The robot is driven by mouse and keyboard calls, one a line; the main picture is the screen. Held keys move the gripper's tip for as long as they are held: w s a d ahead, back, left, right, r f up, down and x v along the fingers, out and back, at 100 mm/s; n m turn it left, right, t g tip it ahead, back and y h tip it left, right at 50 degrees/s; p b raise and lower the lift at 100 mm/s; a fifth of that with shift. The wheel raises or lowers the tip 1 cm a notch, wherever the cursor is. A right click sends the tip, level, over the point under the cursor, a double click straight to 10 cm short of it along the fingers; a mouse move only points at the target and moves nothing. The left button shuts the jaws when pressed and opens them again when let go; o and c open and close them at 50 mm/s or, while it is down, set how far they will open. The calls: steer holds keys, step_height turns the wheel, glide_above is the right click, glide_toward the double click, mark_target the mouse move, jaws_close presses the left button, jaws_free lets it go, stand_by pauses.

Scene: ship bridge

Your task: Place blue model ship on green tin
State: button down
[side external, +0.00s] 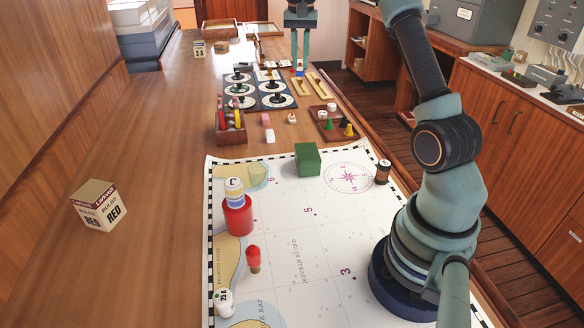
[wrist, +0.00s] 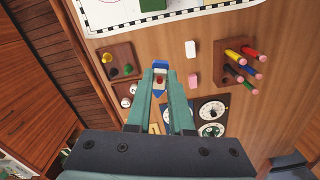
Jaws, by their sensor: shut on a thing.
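The blue model ship (wrist: 161,68) has a blue hull, a white part and a red top. My gripper (wrist: 160,88) is shut on it, one finger on each side, with the bow sticking out past the fingertips. In the side view, my gripper (side external: 300,70) hangs fingers-down over the far part of the table, and the ship shows small between its tips. I cannot tell its height above the table. The green tin (side external: 307,158) is a block on the chart, nearer the side camera than my gripper. Its edge shows at the top of the wrist view (wrist: 152,5).
A wooden tray (side external: 338,124) with small cones and a pen box (side external: 231,132) flank the way between gripper and tin. Dial boards (side external: 238,90) lie left of the gripper. Red and white cylinders (side external: 238,215) stand on the chart (side external: 285,215), which is bare around the tin.

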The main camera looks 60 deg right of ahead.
steer(key=s+a+r+n, duration=0.3)
steer(key=s+a, duration=0.5)
steer(key=a, duration=0.1)
glide_above(309, 155)
step_height(309, 155, down, 20)
steer(key=shift+r, duration=0.1)
stand_by(0.4)
steer(key=c, duration=0.8)
jaws_free()
